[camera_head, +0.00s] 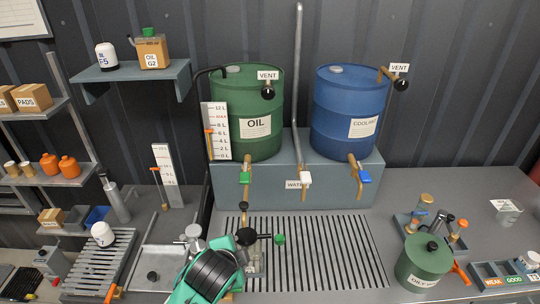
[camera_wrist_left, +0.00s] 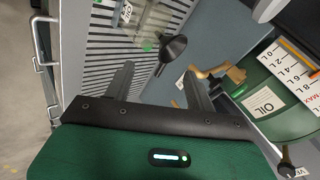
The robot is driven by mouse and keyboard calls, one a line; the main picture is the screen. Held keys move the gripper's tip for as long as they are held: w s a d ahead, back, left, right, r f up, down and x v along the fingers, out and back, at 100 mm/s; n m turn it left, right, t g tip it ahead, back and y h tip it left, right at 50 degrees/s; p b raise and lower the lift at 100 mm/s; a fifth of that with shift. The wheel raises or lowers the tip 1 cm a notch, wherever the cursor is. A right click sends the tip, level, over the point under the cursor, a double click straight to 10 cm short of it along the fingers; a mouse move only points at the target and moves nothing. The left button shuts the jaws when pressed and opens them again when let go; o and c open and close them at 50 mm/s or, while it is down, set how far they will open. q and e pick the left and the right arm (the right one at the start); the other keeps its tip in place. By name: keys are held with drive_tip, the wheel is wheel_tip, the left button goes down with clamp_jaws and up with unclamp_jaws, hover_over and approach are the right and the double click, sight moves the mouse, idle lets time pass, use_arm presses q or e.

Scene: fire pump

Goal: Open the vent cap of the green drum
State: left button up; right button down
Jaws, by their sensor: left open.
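The green drum (camera_head: 247,105) stands on the raised grey stand and carries an OIL label. Its vent cap (camera_head: 268,92) is a round black knob just below the VENT tag, at the drum's upper right. In the left wrist view the drum (camera_wrist_left: 275,75) is at the right, with the dark cap (camera_wrist_left: 284,169) near the lower right edge. My left gripper (camera_wrist_left: 158,80) is open, with nothing between its fingers. It is low in front of the drum and apart from the cap. In the head view my arm hides its fingers. My right gripper is not in view.
A blue COOLANT drum (camera_head: 347,110) stands right of the green one, with a tall grey pipe (camera_head: 297,90) between them. A black funnel (camera_head: 245,237) is close to my left arm, above the slotted grate (camera_head: 330,262). Brass taps hang below both drums.

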use_arm(q)
drive_tip(key=w+d+r+m+t, duration=0.2)
drive_tip(key=w+d+r+m, duration=0.3)
drive_tip(key=r, duration=0.3)
drive_tip(key=m+t+y, duration=0.2)
drive_tip(key=m+t, duration=0.5)
drive_tip(key=m, duration=0.7)
approach(268, 94)
drive_tip(key=w+p, duration=0.6)
drive_tip(key=w, duration=0.3)
drive_tip(key=shift+w+f+p, duration=0.1)
drive_tip(key=shift+w+p, duration=0.25)
drive_tip(key=shift+p, duration=0.05)
drive_tip(key=shift+w+a+f, duration=0.1)
drive_tip(key=shift+w+f, duration=0.05)
drive_tip(key=shift+w, duration=0.55)
drive_tip(key=c, duration=1)
